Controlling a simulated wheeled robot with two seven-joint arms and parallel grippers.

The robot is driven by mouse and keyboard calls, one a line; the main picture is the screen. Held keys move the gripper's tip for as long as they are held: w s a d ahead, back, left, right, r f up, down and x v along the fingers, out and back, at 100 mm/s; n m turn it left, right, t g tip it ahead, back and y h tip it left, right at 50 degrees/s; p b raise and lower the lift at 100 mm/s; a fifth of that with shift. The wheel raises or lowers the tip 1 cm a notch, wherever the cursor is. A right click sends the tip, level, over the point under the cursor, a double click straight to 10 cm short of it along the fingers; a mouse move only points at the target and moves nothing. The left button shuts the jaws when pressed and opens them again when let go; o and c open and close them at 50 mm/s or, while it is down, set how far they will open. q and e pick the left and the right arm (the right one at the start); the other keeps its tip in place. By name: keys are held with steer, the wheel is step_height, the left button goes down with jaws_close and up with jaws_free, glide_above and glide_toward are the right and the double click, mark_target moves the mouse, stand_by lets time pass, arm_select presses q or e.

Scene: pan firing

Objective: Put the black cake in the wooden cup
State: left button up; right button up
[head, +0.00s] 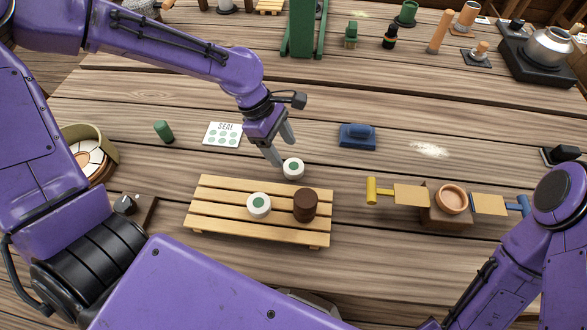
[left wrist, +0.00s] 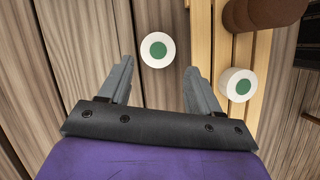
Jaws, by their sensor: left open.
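The black cake, a dark brown cylinder (head: 305,204), stands on the right part of a slatted wooden rack (head: 222,213). It also shows, cut off, at the top right of the left wrist view (left wrist: 265,12). The wooden cup (head: 453,198), a small round bowl, sits on a wooden block to the right of the rack. My left gripper (head: 282,155) is open, behind the rack, with its fingers pointing down at a white cake with a green dot (head: 293,168). That cake lies just ahead of the fingertips in the left wrist view (left wrist: 157,50). My right gripper is out of view.
Another white cake (head: 259,204) stands on the rack left of the black one. Flat wooden pieces with a yellow end (head: 372,190) and a blue end flank the cup. A blue block (head: 357,136) and a SEAL card (head: 222,134) lie behind.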

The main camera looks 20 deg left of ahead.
mark_target(290, 165)
arm_select(q)
steer(key=x, duration=0.6)
steer(key=shift+w+a+f, duration=0.15)
steer(key=shift+a+f, duration=0.1)
steer(key=shift+f, duration=0.15)
